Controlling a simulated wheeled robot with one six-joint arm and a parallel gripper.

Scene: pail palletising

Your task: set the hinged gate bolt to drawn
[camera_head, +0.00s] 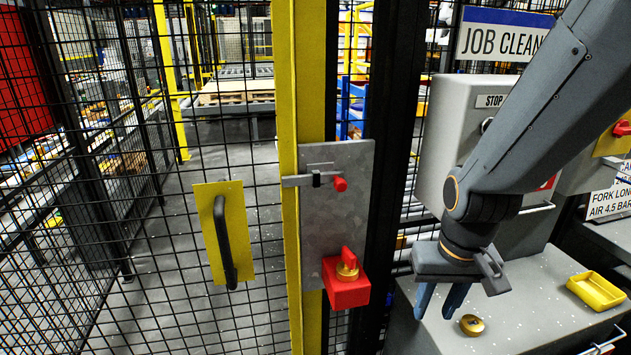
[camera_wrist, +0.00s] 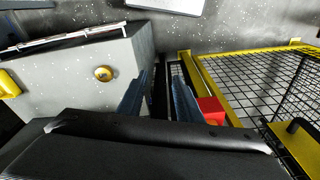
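The gate bolt (camera_head: 298,181) is a thin grey bar with a red knob (camera_head: 340,184) on a grey metal plate (camera_head: 337,225). The bar lies level and its left end reaches across the yellow upright (camera_head: 292,90) at the gate's edge. The mesh gate carries a black handle (camera_head: 222,240) on a yellow plate and looks closed. My gripper (camera_head: 440,302) points down, right of and below the bolt, apart from it. In the wrist view its two blue fingers (camera_wrist: 158,97) stand apart with nothing between them. The bolt cannot be made out there.
A red box with a red key-like knob (camera_head: 346,290) sits below the bolt, also in the wrist view (camera_wrist: 210,108). A brass disc (camera_head: 472,324) and yellow tray (camera_head: 597,291) rest on the grey bench below my gripper. A grey STOP box (camera_head: 450,130) stands behind my arm.

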